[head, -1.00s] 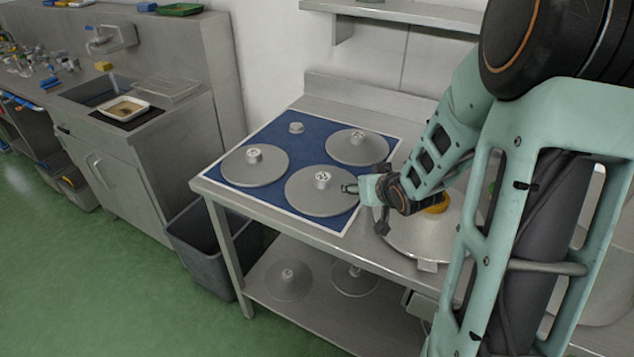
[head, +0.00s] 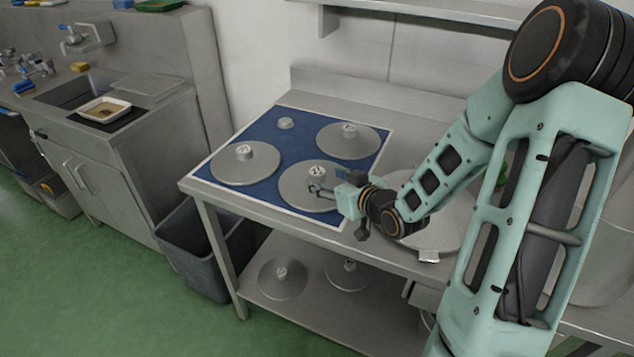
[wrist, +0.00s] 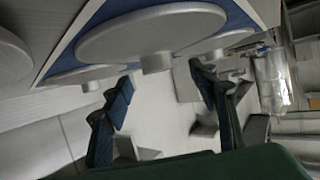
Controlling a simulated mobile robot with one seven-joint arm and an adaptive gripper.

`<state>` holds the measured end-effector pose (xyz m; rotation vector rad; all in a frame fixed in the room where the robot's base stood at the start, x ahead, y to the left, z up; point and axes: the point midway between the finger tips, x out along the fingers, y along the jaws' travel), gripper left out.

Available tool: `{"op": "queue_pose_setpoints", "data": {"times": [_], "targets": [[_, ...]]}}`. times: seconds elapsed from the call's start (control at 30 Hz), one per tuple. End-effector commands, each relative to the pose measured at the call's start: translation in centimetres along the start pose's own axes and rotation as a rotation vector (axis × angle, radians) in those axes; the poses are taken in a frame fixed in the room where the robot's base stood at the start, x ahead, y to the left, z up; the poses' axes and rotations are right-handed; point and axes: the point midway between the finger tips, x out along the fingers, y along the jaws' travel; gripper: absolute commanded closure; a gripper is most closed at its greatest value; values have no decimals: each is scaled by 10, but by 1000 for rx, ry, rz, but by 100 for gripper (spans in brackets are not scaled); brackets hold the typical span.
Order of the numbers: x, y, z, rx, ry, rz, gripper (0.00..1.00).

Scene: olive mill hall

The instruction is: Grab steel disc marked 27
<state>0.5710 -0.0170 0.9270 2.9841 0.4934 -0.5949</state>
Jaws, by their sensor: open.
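Three large grey steel discs with raised hubs lie on the blue mat: a left disc (head: 232,172), a back right disc (head: 350,145) and a front right disc (head: 294,188). The hub tops bear dark marks too small to read, so I cannot tell which is 27. My gripper (head: 317,188) is open over the front right disc, its fingers beside that disc's hub (head: 317,171). In the wrist view my gripper (wrist: 160,76) is open and empty, with a disc (wrist: 130,36) beyond the fingertips and its hub (wrist: 156,62) between them in the picture.
The blue mat (head: 262,140) covers the left of the steel table. A small grey knob (head: 285,123) sits at its back. A wide metal round piece (head: 440,215) stands right, partly behind my arm. A grey bin (head: 195,245) is below left. More discs lie on the lower shelf (head: 310,305).

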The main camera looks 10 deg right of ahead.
Motion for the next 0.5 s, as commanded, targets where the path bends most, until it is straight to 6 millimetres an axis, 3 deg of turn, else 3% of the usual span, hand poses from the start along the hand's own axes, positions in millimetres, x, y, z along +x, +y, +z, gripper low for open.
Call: {"op": "queue_pose_setpoints", "data": {"times": [0.3,0.5], "targets": [[41,3,-1,1,1,-2,46],[52,4,-2,0,0,0,46]]}}
